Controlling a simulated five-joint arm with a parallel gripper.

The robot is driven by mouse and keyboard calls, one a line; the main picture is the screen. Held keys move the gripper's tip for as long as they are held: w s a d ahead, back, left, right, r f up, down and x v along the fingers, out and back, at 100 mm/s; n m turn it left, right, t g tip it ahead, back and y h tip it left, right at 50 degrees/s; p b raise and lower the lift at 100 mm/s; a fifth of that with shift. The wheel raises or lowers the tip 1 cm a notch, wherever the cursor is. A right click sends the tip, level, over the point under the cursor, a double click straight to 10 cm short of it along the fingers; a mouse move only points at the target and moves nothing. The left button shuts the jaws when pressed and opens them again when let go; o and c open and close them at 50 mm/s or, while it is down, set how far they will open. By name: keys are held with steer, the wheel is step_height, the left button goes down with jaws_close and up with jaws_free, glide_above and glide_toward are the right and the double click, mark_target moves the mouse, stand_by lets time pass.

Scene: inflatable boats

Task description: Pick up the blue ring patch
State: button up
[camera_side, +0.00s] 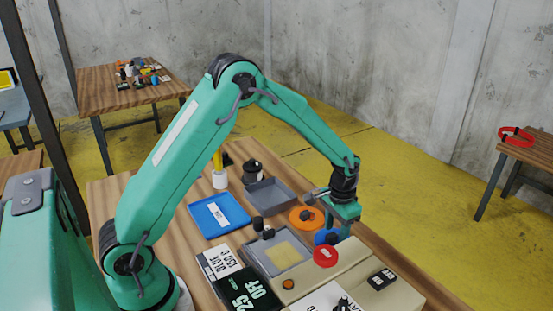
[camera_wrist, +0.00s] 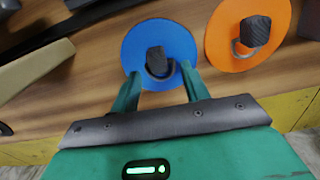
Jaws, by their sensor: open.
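The blue ring patch (camera_wrist: 137,45) is a flat blue disc with a dark knob and a grey ring at its middle. It lies on the wooden table. In the side view the blue patch (camera_side: 321,237) is partly hidden behind my gripper. My gripper (camera_wrist: 160,82) is open, with its two green fingertips over the near edge of the blue patch, either side of the knob's near side. The jaws hold nothing. In the side view my gripper (camera_side: 340,228) points down over the patch. I cannot tell its exact height.
An orange ring patch (camera_wrist: 226,52) lies close to the right; it also shows in the side view (camera_side: 298,221). A red disc (camera_side: 326,256) sits on a beige machine (camera_side: 352,262) in front.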

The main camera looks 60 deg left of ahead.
mark_target(335, 233)
steer(key=shift+f, duration=0.25)
steer(key=shift+c, duration=0.3)
jaws_close()
steer(key=shift+r, duration=0.15)
step_height(335, 233, up, 10)
stand_by(0.7)
steer(key=shift+s, duration=0.1)
stand_by(0.4)
steer(key=s+a, duration=0.1)
steer(key=s, duration=1.4)
